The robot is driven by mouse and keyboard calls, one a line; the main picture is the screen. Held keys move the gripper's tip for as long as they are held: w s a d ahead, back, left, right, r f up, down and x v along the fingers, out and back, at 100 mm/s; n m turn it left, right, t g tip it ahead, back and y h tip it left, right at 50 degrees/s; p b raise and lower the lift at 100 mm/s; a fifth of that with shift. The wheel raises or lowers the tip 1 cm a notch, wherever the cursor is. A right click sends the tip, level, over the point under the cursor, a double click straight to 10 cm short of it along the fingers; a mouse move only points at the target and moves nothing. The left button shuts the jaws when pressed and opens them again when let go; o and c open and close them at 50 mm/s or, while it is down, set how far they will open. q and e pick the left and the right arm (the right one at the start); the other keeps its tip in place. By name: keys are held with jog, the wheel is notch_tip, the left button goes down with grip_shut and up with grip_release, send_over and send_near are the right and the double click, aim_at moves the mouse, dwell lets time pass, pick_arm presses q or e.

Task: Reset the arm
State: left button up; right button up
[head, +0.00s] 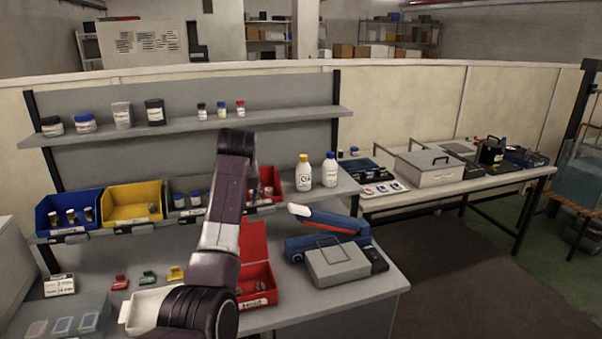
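One of my arms, dark purple, rises from the bottom edge left of centre in the head view. It bends at an elbow in front of the shelf, and its far part passes behind that elbow. I cannot make out a gripper on it; its end is hidden behind the arm's own links. No second arm shows.
A red box labelled "Hold" (257,299) stands open on the bench right beside my arm. A white tray (142,309) is partly behind the arm. Blue (42,219) and yellow (118,221) bins, bottles (304,172) and a grey case (338,266) surround it.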

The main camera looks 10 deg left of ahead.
pick_arm(q)
jog(key=s+d+f+m+g+h, duration=0.1)
jog(key=s+d+f+m, duration=0.1)
jog(key=s+f, duration=0.9)
jog(key=s+d+f+m, duration=0.2)
jog(key=s+f, duration=0.7)
jog(key=f, duration=0.5)
jog(key=s+d+f+m+g+h, duration=0.1)
jog(key=s+d, duration=0.3)
jog(key=s, duration=0.6)
jog(key=s+d+f+m+h, duration=0.1)
jog(key=s+d+f+m, duration=0.15)
jog(key=s, duration=0.65)
jog(key=s+d+f+m+g+h, duration=0.1)
jog(key=s+d, duration=0.4)
jog(key=s, duration=0.5)
notch_tip(320, 180, down, 30)
jog(key=s+g+b, duration=0.1)
jog(key=s+b, duration=0.1)
jog(key=b, duration=0.1)
jog(key=s+a+f+b, duration=0.1)
jog(key=s+f, duration=0.7)
jog(key=s+a+f+g+b, duration=0.1)
jog(key=s+a+f, duration=0.1)
jog(key=s+f, duration=0.6)
jog(key=shift+s+a+f, duration=0.3)
jog(key=shift+f, duration=0.25)
